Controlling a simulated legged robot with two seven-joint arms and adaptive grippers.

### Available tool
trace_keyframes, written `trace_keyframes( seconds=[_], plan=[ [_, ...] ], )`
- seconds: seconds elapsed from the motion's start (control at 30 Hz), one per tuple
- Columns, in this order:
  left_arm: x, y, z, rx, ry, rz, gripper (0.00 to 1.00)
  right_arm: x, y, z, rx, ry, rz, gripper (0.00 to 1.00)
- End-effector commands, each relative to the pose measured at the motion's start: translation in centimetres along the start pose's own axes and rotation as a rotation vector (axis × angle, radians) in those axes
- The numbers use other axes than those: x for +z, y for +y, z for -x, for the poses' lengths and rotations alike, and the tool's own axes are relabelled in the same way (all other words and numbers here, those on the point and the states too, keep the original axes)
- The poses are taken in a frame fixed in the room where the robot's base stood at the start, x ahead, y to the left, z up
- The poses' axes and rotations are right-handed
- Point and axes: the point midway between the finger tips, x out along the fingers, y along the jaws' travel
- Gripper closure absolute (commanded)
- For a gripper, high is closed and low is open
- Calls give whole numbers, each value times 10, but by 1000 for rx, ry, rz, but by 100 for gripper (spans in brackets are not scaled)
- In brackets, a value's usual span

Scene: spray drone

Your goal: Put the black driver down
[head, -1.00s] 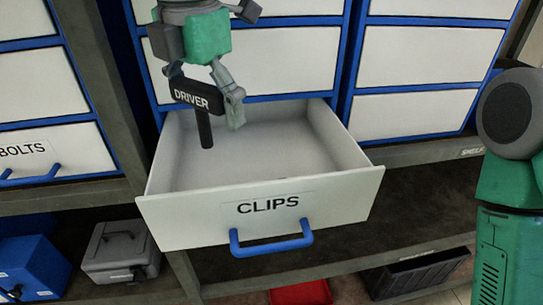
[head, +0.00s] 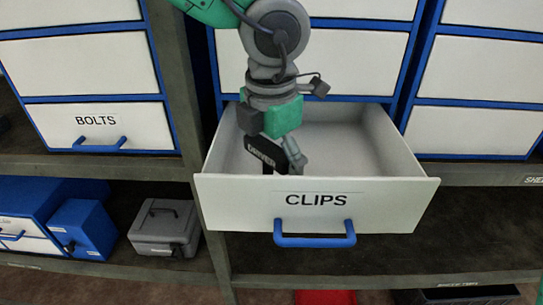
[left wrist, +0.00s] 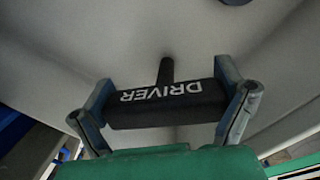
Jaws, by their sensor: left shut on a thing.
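The black driver (head: 264,151), lettered DRIVER, is held in my left gripper (head: 278,160), inside the open CLIPS drawer (head: 222,200). In the left wrist view the driver (left wrist: 168,106) lies across between the two fingers of the left gripper (left wrist: 168,108), with its shaft pointing away toward the drawer floor. Whether the shaft touches the floor cannot be told; the drawer front hides its lower end in the head view. The visible drawer floor is bare. My right gripper is not in view.
A closed BOLTS drawer (head: 96,127) is at the left. Blue boxes (head: 83,228) and a grey case (head: 164,228) stand on the lower shelf. A red bin (head: 325,297) and a black tray (head: 460,295) are below. The right part of the open drawer is free.

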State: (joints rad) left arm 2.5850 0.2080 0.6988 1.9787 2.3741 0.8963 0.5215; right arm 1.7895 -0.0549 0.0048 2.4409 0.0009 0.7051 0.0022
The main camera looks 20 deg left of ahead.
Motion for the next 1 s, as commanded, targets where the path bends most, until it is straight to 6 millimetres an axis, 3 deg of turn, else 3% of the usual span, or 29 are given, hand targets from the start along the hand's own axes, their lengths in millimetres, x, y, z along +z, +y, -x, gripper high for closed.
trace_keyframes(
  seconds=[0.13, 0.17, 0.2, 0.67, 1.0],
  plan=[
    [-1, 1, -2, -1, 0, 0, 61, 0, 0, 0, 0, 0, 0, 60],
    [-1, 1, -2, -1, 0, 0, 8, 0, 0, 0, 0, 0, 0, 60],
    [-1, 1, -2, -1, 0, 0, 0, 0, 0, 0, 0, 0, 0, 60],
    [0, 1, 5, -2, -2, 2, 0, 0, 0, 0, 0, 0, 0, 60],
    [1, 1, 71, -1, -7, 2, 0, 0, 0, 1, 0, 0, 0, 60]
  ],
)
